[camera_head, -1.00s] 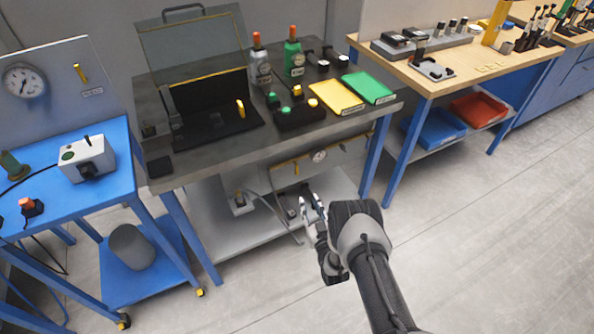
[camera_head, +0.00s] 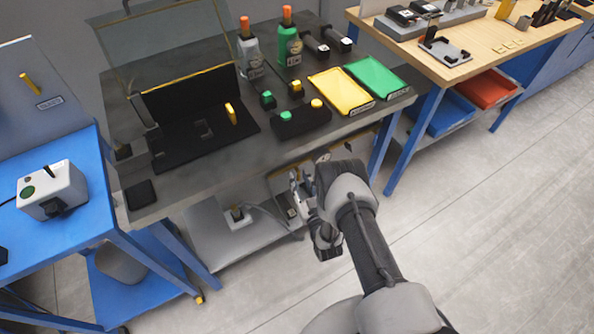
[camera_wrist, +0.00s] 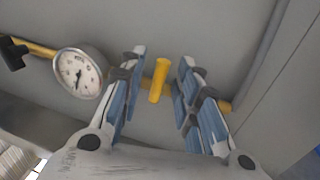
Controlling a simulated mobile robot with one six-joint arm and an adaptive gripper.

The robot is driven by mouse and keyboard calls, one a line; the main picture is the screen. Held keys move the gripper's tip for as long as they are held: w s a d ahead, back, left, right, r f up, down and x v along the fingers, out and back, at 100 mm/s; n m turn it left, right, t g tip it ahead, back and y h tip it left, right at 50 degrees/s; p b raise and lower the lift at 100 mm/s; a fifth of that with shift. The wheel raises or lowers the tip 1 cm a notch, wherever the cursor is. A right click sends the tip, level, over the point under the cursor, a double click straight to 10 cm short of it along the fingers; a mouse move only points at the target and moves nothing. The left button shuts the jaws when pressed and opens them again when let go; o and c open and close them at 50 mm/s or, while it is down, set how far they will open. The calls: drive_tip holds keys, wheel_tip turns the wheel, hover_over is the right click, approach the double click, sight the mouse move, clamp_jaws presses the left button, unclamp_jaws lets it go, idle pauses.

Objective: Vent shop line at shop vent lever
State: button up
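In the wrist view a short yellow lever (camera_wrist: 159,80) stands out from a grey panel, in front of a yellow pipe. It appears in the gap between the two fingers of my gripper (camera_wrist: 162,58). The fingers are spread apart with blue pads, and no contact with the lever shows. I cannot tell the depth between them. A round white gauge (camera_wrist: 79,73) sits on the same pipe, left of the fingers. In the head view my gripper (camera_head: 303,192) is low in front of the dark bench, and the arm hides most of the panel and lever there.
A black valve handle (camera_wrist: 12,53) is at the pipe's left end. The dark bench (camera_head: 200,175) carries an open black box, bottles, and yellow (camera_head: 341,91) and green (camera_head: 378,77) trays. A blue cart (camera_head: 85,210) stands left. The floor at right is clear.

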drive_tip(key=shift+w+a, duration=0.1)
drive_tip(key=shift+w, duration=0.05)
drive_tip(key=shift+c, duration=0.4)
clamp_jaws()
